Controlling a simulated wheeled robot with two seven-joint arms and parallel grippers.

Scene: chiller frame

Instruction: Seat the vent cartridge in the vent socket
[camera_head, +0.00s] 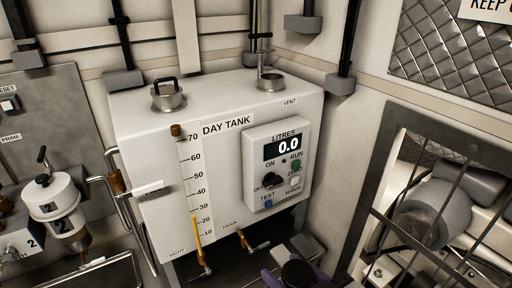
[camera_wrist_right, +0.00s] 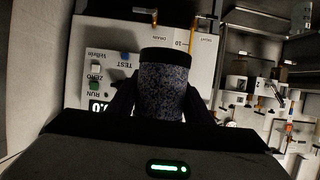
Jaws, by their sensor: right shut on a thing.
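The vent cartridge (camera_wrist_right: 165,88) is a speckled grey cylinder with dark end bands, held between the two dark fingers of my right gripper (camera_wrist_right: 164,102) in the right wrist view. In the head view my right gripper (camera_head: 298,272) is at the bottom edge, in front of and below the tank, with a dark round end of the cartridge showing; the rest is cut off. The vent socket (camera_head: 271,82) is a metal collar on the tank's top at the right, by the VENT label. A thin upright rod shows at it. The cartridge is well apart from and below the socket. My left gripper is not in view.
The white day tank (camera_head: 225,150) carries a control box (camera_head: 276,165) reading 0.0 and a second metal neck with a handle (camera_head: 168,95). Vertical pipes stand behind it. A barred frame (camera_head: 400,240) is at the right. A white canister (camera_head: 55,205) is at the left.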

